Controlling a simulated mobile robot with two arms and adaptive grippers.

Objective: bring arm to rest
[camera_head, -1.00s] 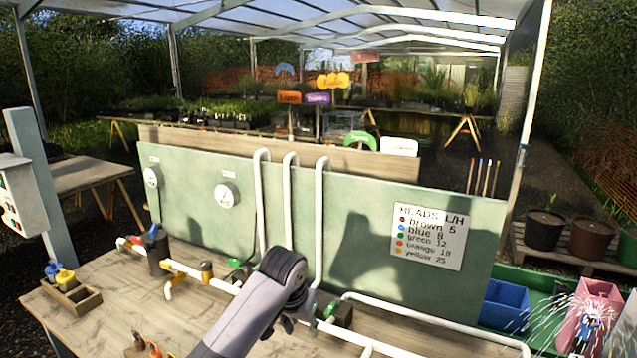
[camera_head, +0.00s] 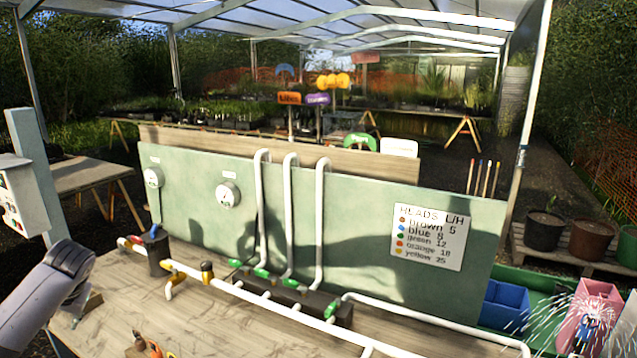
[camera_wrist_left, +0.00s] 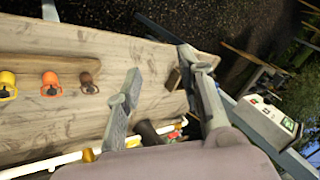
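My right gripper is in neither view.
White pipework (camera_head: 240,292) with green and yellow fittings runs along the bench (camera_head: 115,300) before a green panel (camera_head: 350,210). Yellow (camera_wrist_left: 8,86), orange (camera_wrist_left: 50,84) and brown (camera_wrist_left: 88,83) heads stand on the bench. A control box (camera_wrist_left: 270,117) stands beyond the bench edge.

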